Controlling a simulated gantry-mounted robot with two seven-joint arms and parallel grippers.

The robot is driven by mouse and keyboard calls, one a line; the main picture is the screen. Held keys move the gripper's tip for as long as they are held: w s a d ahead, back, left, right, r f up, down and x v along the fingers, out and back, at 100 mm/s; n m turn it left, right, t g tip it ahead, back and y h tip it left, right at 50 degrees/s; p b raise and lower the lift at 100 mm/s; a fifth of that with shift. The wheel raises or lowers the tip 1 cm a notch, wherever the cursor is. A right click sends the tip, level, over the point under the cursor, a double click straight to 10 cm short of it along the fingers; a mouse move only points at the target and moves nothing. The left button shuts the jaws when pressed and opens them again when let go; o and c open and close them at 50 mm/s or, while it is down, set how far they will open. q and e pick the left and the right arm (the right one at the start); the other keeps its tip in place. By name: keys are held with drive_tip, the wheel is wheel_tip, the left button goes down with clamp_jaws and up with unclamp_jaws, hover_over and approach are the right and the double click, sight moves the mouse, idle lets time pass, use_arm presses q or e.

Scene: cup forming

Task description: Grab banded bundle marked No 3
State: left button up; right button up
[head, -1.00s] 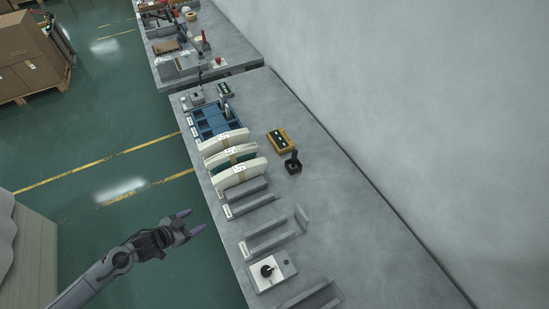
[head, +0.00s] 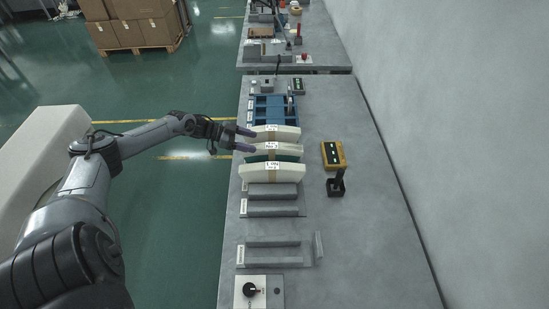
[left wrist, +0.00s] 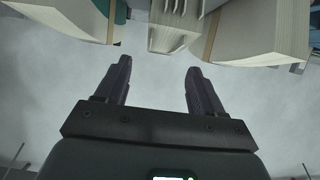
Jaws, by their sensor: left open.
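Several cream-white bundles with bands and white labels stand in a row on the grey bench: a far one (head: 286,132), a middle one (head: 288,150) and a near one (head: 289,173). The label digits are too small to read for certain. My left gripper (head: 249,140) is open and empty at the bundles' left ends, level with the far and middle ones. In the left wrist view, the open fingers (left wrist: 158,66) point at the end of a central bundle (left wrist: 172,35). Other bundles stand left (left wrist: 60,20) and right (left wrist: 262,35) of it.
A blue rack (head: 262,108) lies beyond the bundles. A yellow box (head: 333,155) and a black stand (head: 337,185) are to their right. Grey holders (head: 273,208) and a knob panel (head: 250,291) lie nearer.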

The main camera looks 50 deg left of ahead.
sight(269, 145)
use_arm(q)
drive_tip(key=shift+w+d+f, duration=0.25)
drive_tip(key=shift+w, duration=0.15)
drive_tip(key=shift+w+d+f, duration=0.2)
drive_tip(key=shift+w+d, duration=0.15)
drive_tip(key=shift+w, duration=0.15)
drive_tip(key=shift+w+d+f+b, duration=0.25)
drive_tip(key=shift+w+b, duration=0.1)
drive_tip(key=shift+b, duration=0.05)
drive_tip(key=shift+b+x, duration=0.5)
drive_tip(key=shift+x, duration=1.65)
drive_tip(key=shift+c, duration=0.5)
drive_tip(key=c, duration=1.2)
clamp_jaws()
drive_tip(key=shift+r, duration=0.15)
